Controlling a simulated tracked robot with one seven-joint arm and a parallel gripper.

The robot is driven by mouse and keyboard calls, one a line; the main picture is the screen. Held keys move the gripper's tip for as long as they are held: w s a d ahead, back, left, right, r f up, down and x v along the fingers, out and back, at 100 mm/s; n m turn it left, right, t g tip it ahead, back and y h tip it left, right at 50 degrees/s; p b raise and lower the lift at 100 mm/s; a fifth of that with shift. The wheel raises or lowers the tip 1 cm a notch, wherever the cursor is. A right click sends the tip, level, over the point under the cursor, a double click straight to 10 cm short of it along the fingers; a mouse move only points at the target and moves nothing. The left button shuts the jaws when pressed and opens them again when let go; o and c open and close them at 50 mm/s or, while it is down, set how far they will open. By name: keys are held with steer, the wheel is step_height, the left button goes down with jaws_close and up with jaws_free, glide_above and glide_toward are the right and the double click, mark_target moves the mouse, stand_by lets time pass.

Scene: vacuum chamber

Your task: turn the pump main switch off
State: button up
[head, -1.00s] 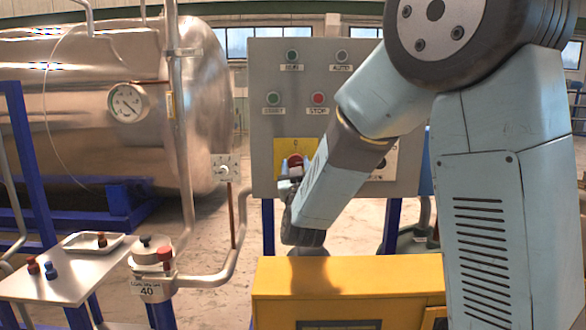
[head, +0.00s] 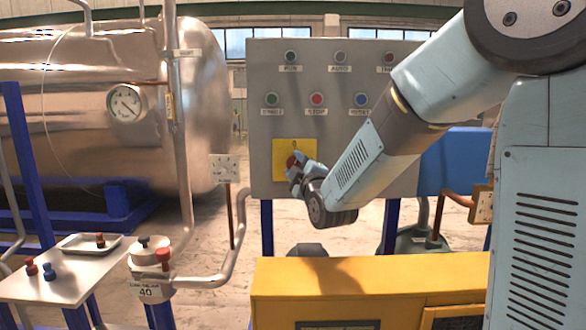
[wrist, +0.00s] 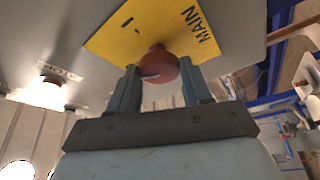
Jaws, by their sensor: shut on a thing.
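The pump main switch is a red knob (head: 294,160) on a yellow plate (head: 284,178), low on the left of the grey control panel (head: 345,135). My gripper (head: 297,170) is at the knob, coming from the lower right. In the wrist view, the red knob (wrist: 158,65) sits between my two fingers, which are shut on its sides. A pale line shows on the knob's near edge. The yellow plate (wrist: 112,42) carries the word MAIN and a short dark mark. My gripper hides part of the plate in the head view.
Several lamps and buttons, including a red stop button (head: 317,99), sit above the switch. A yellow cabinet (head: 370,275) stands in front below. A steel tank (head: 90,110) with a gauge (head: 127,103) and a side table (head: 60,280) are at the left.

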steer(key=n+g, duration=0.2)
steer(key=n, duration=0.3)
steer(key=shift+a, duration=0.1)
steer(key=shift+f+n, duration=0.1)
steer(key=shift+n, duration=0.3)
steer(key=o, duration=0.8)
steer(key=shift+o, duration=1.1)
